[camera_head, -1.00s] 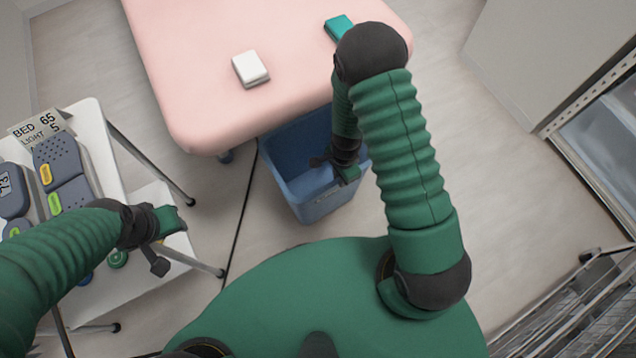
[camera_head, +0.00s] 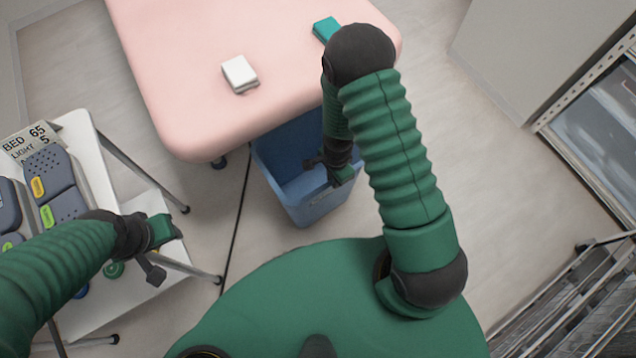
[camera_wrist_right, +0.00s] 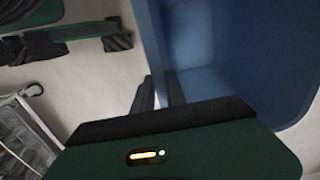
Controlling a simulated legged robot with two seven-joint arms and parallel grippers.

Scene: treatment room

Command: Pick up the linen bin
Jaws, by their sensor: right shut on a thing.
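The linen bin (camera_head: 309,211) is an open-topped blue bin on the floor, partly under the near edge of the pink bed. It also fills much of the right wrist view (camera_wrist_right: 250,50). My right gripper (camera_head: 336,172) is at the bin's near right rim. In the right wrist view its fingers (camera_wrist_right: 158,92) are on either side of the bin's wall, shut on it. The bin looks empty where I can see into it; its far part is hidden by the bed. My left gripper (camera_head: 162,250) is over the white trolley, away from the bin; its jaws are not clear.
The pink bed (camera_head: 190,90) stands behind the bin, with a white folded item (camera_head: 239,74) and a teal item (camera_head: 326,28) on it. A white trolley (camera_head: 135,290) with devices is at left. A wire rack (camera_head: 590,310) is at lower right. Floor right of the bin is clear.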

